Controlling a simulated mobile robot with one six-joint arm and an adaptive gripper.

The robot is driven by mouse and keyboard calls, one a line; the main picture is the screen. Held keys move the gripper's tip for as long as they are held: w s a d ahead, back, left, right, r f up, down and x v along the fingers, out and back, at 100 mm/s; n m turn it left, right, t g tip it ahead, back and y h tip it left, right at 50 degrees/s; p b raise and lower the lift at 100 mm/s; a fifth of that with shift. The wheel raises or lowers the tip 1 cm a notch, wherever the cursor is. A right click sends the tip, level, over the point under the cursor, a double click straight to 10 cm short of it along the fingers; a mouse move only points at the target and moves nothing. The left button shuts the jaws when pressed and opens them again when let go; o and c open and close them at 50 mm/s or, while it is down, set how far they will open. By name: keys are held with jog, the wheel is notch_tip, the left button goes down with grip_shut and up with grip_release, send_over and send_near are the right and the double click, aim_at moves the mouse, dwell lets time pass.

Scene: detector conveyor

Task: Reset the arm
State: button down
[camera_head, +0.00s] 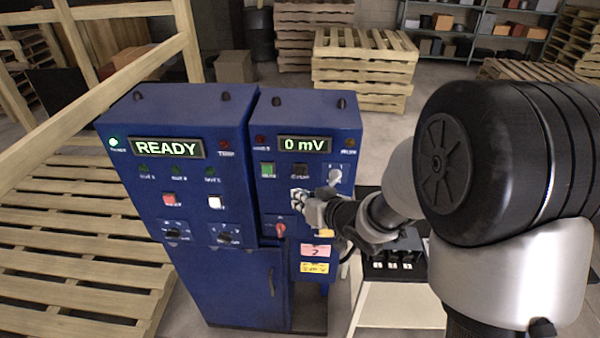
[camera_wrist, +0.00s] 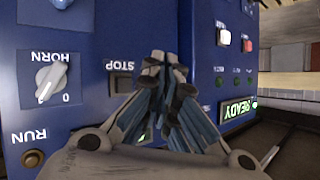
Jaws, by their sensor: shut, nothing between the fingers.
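My gripper (camera_head: 302,199) is in front of the right part of the blue control cabinet (camera_head: 262,215), close to its panel. In the wrist view my gripper (camera_wrist: 160,65) has its fingers together, with nothing between them. The fingertips are by the dark STOP button (camera_wrist: 122,83); I cannot tell whether they touch the panel. A white HORN knob (camera_wrist: 48,83) is at the left in the wrist view, with a 0 mark beside it. The left display (camera_head: 168,148) reads READY, and the right display (camera_head: 304,144) reads 0 mV.
A wooden pallet (camera_head: 75,250) and rails stand left of the cabinet. Stacked pallets (camera_head: 365,65) are behind it. A white stand (camera_head: 400,308) with a black switch box (camera_head: 393,266) is right of the cabinet, below my arm. Open floor shows behind the cabinet.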

jog(key=s+d+r+m+h+b, duration=0.1)
jog(key=s+d+r+h+b, duration=0.2)
jog(key=d, duration=0.4)
jog(key=s+d+m+h+b, duration=0.25)
jog(key=s+d+h, duration=0.2)
jog(key=d, duration=0.25)
jog(key=s+d+f+g+b, duration=0.1)
jog(key=s+f+g+b, duration=0.1)
jog(key=s, duration=1)
jog(key=s+d+f+g+b, duration=0.1)
jog(key=s+f+g+b, duration=0.1)
jog(key=s, duration=1)
jog(key=m+g+b, duration=0.1)
jog(key=b, duration=0.1)
jog(key=shift+s+f+b, duration=0.15)
jog(key=shift+f+b, duration=0.15)
jog(key=shift+f, duration=0.05)
